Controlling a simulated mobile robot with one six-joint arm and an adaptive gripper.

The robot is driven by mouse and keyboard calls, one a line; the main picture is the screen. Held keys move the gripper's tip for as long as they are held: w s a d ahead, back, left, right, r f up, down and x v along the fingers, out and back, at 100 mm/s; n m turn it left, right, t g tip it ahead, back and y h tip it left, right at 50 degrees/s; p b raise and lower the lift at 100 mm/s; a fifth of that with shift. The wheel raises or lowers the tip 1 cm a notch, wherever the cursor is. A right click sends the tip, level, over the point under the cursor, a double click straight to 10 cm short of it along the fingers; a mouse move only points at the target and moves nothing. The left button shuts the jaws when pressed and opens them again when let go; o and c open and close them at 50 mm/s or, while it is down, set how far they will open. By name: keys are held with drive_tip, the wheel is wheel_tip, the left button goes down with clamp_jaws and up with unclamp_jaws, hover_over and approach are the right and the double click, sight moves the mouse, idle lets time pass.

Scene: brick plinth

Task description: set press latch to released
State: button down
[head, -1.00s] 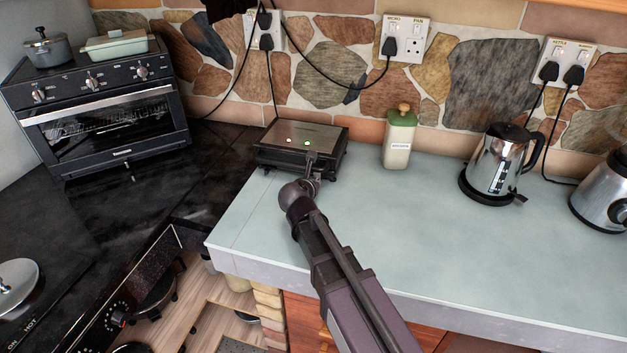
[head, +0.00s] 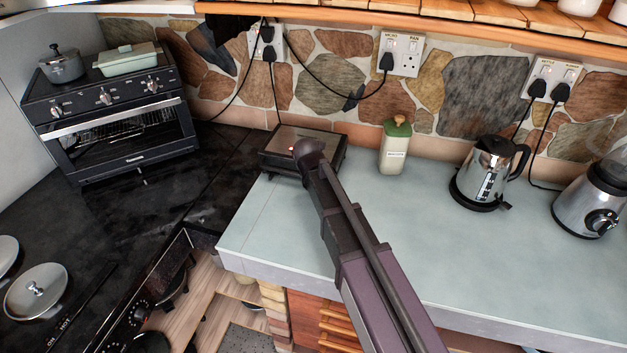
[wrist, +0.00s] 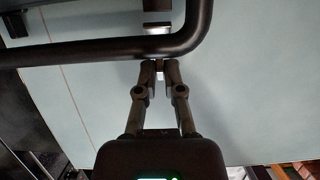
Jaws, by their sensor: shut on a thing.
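The press (head: 325,146) is a flat, dark appliance with a grey-brown lid, on the counter near the wall. A red light shows on its top. In the head view my own arm covers the front of the press, its latch and my gripper. In the wrist view my gripper (wrist: 159,66) is shut at the dark, curved press handle (wrist: 110,49). A small pale metal piece, apparently the press latch (wrist: 158,77), shows between the fingers. Its exact position is hard to tell.
A green-lidded canister (head: 395,147) stands right of the press, then a kettle (head: 487,175) and a blender (head: 590,205). A toaster oven (head: 115,125) stands left on the black worktop. Cords hang from wall sockets behind the press. The pale counter (head: 430,250) in front is clear.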

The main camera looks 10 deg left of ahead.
drive_tip(key=g, duration=0.1)
drive_tip(key=r+g+p, duration=0.1)
drive_tip(key=g, duration=0.1)
drive_tip(key=shift+w+r+p, duration=0.15)
drive_tip(key=shift+w+p, duration=0.15)
drive_tip(key=shift+r+g, duration=0.15)
drive_tip(key=shift+g, duration=0.65)
drive_tip(key=c, duration=0.8)
unclamp_jaws()
drive_tip(key=shift+o, duration=0.2)
drive_tip(key=shift+s, duration=0.15)
